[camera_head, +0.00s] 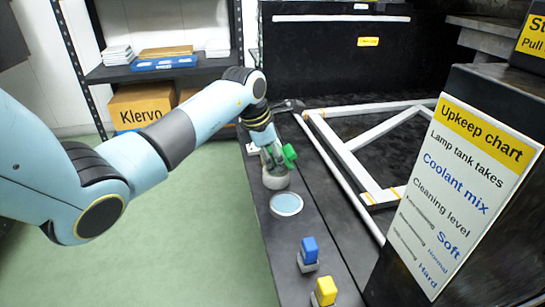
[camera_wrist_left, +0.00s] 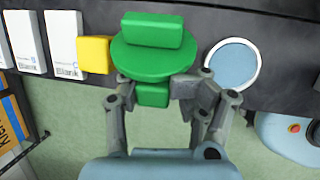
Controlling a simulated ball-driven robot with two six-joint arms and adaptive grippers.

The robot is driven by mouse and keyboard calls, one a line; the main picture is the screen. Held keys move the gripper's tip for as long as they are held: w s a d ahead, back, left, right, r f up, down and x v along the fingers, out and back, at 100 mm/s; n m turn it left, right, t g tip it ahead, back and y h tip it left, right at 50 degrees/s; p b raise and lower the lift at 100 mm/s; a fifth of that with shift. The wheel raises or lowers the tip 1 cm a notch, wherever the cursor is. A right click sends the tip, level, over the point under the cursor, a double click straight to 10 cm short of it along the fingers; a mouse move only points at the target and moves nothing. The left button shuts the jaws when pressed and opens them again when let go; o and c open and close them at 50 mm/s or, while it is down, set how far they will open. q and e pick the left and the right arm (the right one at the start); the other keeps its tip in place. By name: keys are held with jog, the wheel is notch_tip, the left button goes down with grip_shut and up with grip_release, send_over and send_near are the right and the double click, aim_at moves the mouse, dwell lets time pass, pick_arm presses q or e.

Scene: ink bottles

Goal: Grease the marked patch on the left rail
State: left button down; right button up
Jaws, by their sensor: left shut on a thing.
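My left gripper (camera_head: 272,158) is shut on a green piece (camera_head: 289,155) above the dark bench ledge. In the left wrist view the green piece (camera_wrist_left: 155,62) is a flat disc with a block on its far side, and a smaller green block sits between the fingers. A white, grey-topped pot (camera_head: 275,180) shows just below the gripper; I cannot tell whether they touch. The left rail (camera_head: 345,158) is a white bar of the frame on the black bed. Yellow marks (camera_head: 368,198) show near its lower end. My right gripper is not in view.
A white-rimmed dish (camera_head: 286,204) with a blue inside is on the ledge; it also shows in the wrist view (camera_wrist_left: 232,65). Blue-topped (camera_head: 308,252) and yellow-topped (camera_head: 325,290) blocks stand nearer. An upkeep chart panel (camera_head: 462,195) rises at right.

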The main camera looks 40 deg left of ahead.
pick_arm(q)
jog(key=shift+w+a+r, duration=0.2)
jog(key=shift+a, duration=0.1)
jog(key=shift+w+r+p, duration=0.1)
jog(key=shift+r+p, duration=0.35)
jog(key=shift+p, duration=0.1)
jog(key=shift+d+r+p, duration=0.2)
jog(key=shift+r+p, duration=1.7)
jog(key=shift+r, duration=0.8)
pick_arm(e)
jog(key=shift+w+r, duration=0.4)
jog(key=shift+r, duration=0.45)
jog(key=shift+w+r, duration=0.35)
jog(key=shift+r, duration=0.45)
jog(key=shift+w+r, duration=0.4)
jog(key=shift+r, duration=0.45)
